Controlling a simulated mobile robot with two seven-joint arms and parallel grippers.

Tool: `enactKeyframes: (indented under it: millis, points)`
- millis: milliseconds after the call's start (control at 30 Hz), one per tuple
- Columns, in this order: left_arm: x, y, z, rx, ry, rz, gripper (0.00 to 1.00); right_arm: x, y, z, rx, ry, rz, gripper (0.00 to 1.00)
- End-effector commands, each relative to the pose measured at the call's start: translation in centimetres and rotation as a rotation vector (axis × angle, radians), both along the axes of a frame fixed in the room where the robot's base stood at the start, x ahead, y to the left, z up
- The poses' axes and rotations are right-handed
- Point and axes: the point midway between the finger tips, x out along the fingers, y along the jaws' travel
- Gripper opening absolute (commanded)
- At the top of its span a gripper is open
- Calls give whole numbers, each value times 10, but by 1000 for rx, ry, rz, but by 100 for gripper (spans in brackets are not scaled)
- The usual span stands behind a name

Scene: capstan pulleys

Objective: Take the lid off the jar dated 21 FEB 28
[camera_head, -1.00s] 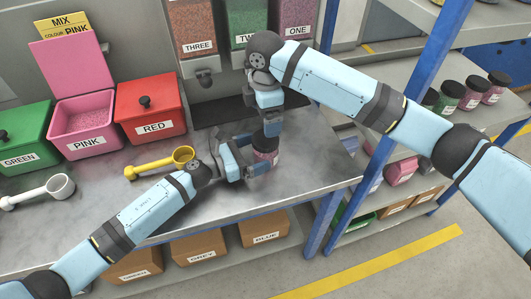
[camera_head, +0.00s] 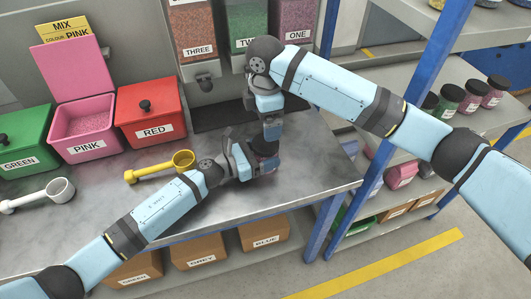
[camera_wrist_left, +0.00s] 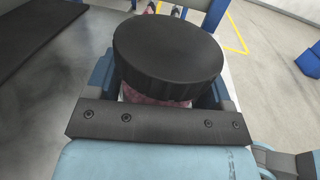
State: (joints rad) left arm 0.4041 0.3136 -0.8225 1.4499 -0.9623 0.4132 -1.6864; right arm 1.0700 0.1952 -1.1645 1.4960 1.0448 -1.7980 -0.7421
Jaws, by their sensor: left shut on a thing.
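A small jar with a wide black lid (camera_wrist_left: 168,52) is in my left gripper (camera_head: 262,162). The lid fills the middle of the left wrist view and sits on the jar. A strip of the jar's pinkish body (camera_wrist_left: 155,98) shows below it, between the fingers. No date can be read. In the head view the jar is largely hidden by my grippers. My right gripper (camera_head: 272,132) points down just above the lid, at the back of the jar. The left wrist view shows no fingers on the lid. I cannot tell the right jaws' opening.
A yellow scoop (camera_head: 160,168) and a white scoop (camera_head: 38,195) lie on the grey table (camera_head: 310,180). Green (camera_head: 22,138), pink (camera_head: 88,128) and red (camera_head: 150,112) bins stand at the back left. Several black-lidded jars (camera_head: 470,97) stand on the right shelf. A dark mat (camera_head: 222,115) lies behind.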

Motion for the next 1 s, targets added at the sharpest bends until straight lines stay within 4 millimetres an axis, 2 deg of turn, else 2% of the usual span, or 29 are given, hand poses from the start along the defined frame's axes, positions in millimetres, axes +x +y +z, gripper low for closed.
enactKeyframes:
  millis: [133, 267, 1000]
  points:
    - [0, 0, 0, 0, 0, 0, 9, 0, 0, 0, 0, 0, -94, 97]
    - [0, 0, 0, 0, 0, 0, 9, 0, 0, 0, 0, 0, -307, 97]
    - [0, 0, 0, 0, 0, 0, 9, 0, 1, 0, 1, 1, -1984, 97]
